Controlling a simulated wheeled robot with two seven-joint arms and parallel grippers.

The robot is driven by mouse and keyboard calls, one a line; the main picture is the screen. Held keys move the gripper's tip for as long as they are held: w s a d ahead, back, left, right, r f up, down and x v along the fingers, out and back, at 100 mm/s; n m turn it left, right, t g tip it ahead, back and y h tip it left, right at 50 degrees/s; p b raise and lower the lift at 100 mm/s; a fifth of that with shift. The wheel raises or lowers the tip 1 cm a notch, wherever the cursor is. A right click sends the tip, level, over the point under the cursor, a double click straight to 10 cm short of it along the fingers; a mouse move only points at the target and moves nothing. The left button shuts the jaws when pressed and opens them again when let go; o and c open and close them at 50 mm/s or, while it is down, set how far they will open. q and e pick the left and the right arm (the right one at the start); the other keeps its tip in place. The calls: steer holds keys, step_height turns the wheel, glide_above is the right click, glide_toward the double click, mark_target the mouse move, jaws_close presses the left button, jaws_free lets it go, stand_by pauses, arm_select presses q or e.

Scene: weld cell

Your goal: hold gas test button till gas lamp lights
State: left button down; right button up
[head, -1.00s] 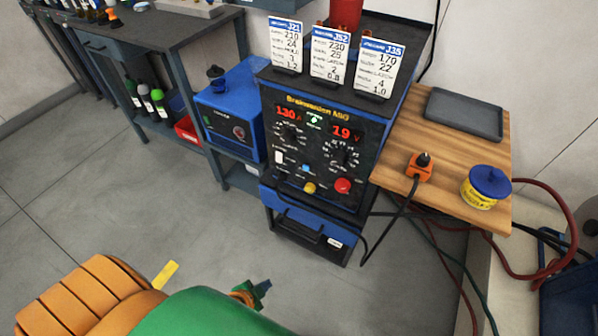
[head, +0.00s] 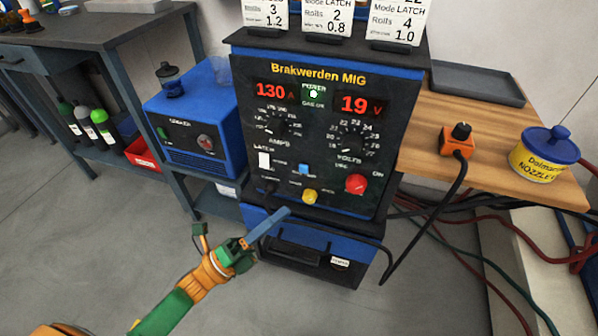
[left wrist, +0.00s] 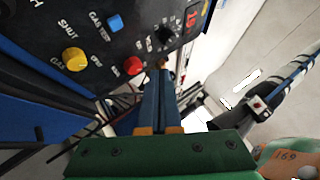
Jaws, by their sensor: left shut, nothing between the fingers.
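The welder's dark control panel (head: 330,190) shows a blue button (head: 304,169) low in its middle. In the left wrist view the blue button (left wrist: 115,23) is beside lettering that looks like "GAS TEST". A lit green lamp (head: 313,94) sits between the words "POWER" and "GAS ON"; I cannot tell which word it belongs to. My left gripper (head: 286,211) is shut and empty, its blue fingers just in front of and below the panel's lower edge, apart from the blue button. In the left wrist view its fingertips (left wrist: 162,66) appear beside the red button (left wrist: 133,66). My right gripper is not in view.
A white switch (head: 264,160) is to the left. A black cable (head: 452,190) hangs at the right. Open floor lies in front.

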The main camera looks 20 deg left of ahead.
arm_select(q)
steer(key=b, duration=0.5)
glide_toward(304, 169)
steer(key=w+d+r, duration=0.2)
steer(key=d+r, duration=0.1)
steer(key=d, duration=0.1)
steer(key=shift+w+d+r, duration=0.1)
steer(key=shift+w+d, duration=0.15)
steer(key=shift+w, duration=0.05)
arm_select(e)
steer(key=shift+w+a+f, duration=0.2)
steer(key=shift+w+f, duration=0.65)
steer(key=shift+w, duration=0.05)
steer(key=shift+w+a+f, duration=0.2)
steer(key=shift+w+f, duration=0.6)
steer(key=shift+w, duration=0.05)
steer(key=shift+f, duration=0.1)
arm_select(q)
steer(key=shift+w, duration=0.4)
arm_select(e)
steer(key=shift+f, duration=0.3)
